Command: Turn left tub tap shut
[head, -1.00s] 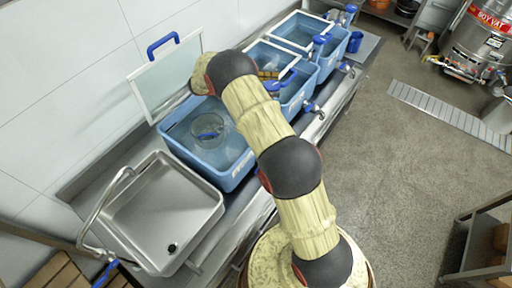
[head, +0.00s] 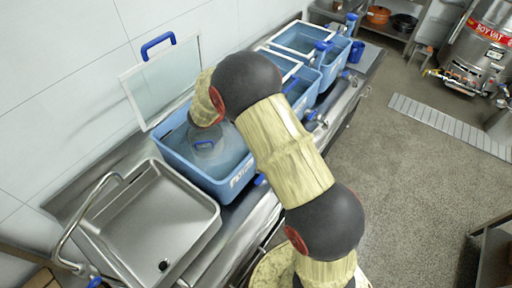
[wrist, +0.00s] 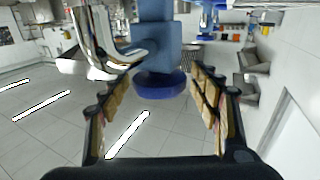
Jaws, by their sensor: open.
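The left tub (head: 222,185) is a blue tub on the steel counter, partly hidden by my arm. A small blue piece at its front edge (head: 260,180) looks like its tap handle; the rest of that tap is hidden behind my arm. In the wrist view my gripper (wrist: 162,88) is open, with padded fingers on both sides. A blue part with a wide round end (wrist: 160,84) stands between or just beyond the fingers; whether they touch it I cannot tell. A shiny metal pipe (wrist: 98,45) is left of it. My gripper is hidden in the head view.
A steel sink (head: 150,215) with a curved faucet (head: 82,215) is left of the tub. A clear lid with a blue handle (head: 158,44) leans on the wall. More blue tubs (head: 328,72) stand farther right. The floor in front is clear.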

